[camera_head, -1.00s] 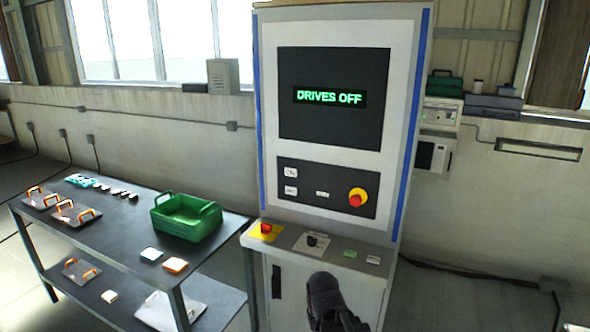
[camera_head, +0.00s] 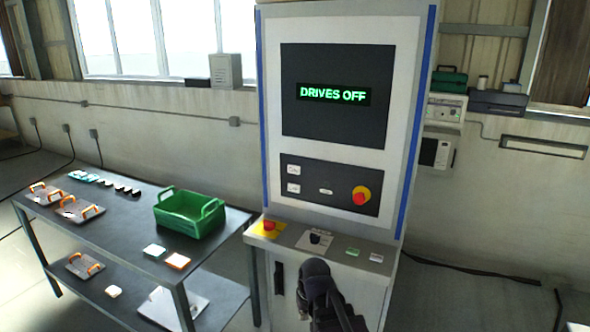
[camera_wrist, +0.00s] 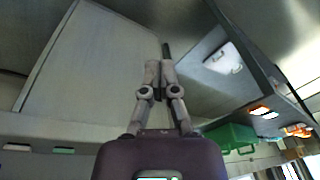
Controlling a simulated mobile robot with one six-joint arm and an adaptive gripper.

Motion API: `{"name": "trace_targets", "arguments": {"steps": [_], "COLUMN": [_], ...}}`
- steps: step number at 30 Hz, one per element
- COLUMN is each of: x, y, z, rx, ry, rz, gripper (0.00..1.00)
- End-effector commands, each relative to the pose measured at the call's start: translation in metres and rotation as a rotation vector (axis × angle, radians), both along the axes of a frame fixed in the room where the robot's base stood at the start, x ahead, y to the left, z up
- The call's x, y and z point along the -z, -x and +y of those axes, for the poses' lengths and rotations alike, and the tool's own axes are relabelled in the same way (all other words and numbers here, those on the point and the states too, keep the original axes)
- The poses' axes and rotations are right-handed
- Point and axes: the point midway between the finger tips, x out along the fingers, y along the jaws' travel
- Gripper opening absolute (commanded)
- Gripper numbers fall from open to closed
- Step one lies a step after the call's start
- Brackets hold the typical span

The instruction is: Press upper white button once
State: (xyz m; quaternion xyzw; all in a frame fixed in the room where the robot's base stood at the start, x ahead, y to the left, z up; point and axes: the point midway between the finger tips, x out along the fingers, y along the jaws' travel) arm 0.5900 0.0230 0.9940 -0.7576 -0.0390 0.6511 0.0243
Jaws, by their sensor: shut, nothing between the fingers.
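The upper white button (camera_head: 293,170) is on the left of the dark control panel (camera_head: 328,203), below the screen. A second white button (camera_head: 293,188) sits just under it. The screen (camera_head: 333,94) reads "DRIVES OFF" in green. My arm rises at the bottom centre in the head view, in front of the cabinet and below the panel; its fingertips are hard to make out there. In the wrist view my gripper (camera_wrist: 160,66) is shut and empty, with its fingers together, apart from the buttons. The upper white button is not seen in the wrist view.
A red and yellow emergency stop (camera_head: 361,196) is on the panel's right. The ledge below bears a red button on yellow (camera_head: 268,226), a black knob (camera_head: 316,238) and green and white buttons. A table with a green crate (camera_head: 189,219) stands at left.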

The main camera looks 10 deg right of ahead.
Motion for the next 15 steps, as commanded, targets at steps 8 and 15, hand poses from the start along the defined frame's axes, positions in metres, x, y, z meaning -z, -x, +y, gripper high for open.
{"name": "trace_targets", "arguments": {"steps": [8, 15], "x": [-0.053, -0.118], "y": [-0.116, -0.214], "z": [0.03, 0.044], "rx": [0.018, 0.1], "ry": [-0.181, -0.336], "rz": [-0.32, -0.631], "gripper": [0.0, 0.0]}}
